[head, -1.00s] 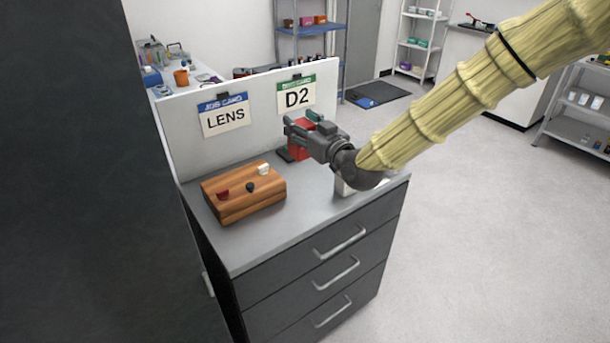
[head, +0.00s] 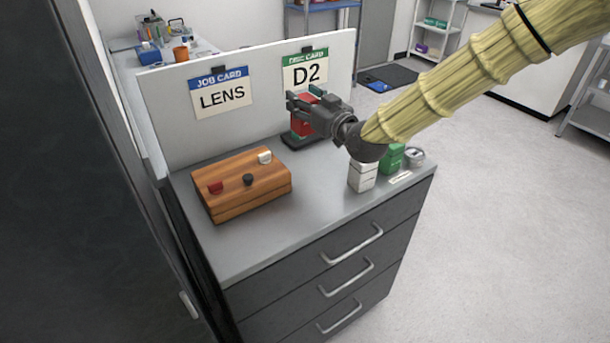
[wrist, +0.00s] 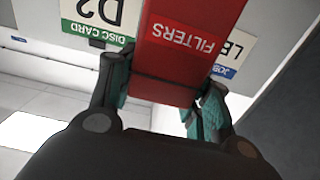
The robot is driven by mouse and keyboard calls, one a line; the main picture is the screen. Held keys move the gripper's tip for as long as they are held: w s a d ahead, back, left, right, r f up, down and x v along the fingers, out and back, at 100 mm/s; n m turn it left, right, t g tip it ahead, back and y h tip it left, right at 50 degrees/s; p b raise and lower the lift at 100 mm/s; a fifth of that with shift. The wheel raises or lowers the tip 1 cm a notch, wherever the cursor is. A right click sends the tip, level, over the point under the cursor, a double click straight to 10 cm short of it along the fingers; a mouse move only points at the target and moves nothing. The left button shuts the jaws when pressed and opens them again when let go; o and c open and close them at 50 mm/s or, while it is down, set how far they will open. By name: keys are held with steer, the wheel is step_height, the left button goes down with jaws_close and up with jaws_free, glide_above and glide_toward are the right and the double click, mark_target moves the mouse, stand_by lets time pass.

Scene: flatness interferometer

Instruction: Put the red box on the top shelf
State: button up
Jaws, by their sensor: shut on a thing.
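The red box (head: 302,127) is partly hidden behind my gripper at the back of the grey bench top, below the D2 card. In the wrist view the red box (wrist: 187,52) shows a FILTERS label, upside down, and sits between the teal fingertips. My gripper (head: 305,98) is shut on it. A black base (head: 300,141) is under or just behind the box; I cannot tell whether they touch. A blue shelf unit (head: 322,6) at the back is cut off by the top edge, so its top shelf is not in view.
A wooden block (head: 246,190) with small red, black and white pieces lies at the bench's left. A white box (head: 362,176), a green box (head: 392,157) and a round grey item (head: 414,156) stand at the right. An upright panel (head: 170,125) closes the back. Open floor lies right.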

mark_target(305, 111)
steer(key=shift+d+f+b, duration=0.1)
steer(key=shift+f+b, duration=0.85)
steer(key=shift+f, duration=0.55)
steer(key=shift+s+f+p, duration=0.1)
steer(key=shift+f+p, duration=0.7)
steer(key=shift+f, duration=4.05)
steer(key=shift+f, duration=0.2)
steer(key=o, duration=1.1)
steer(key=shift+r, duration=0.1)
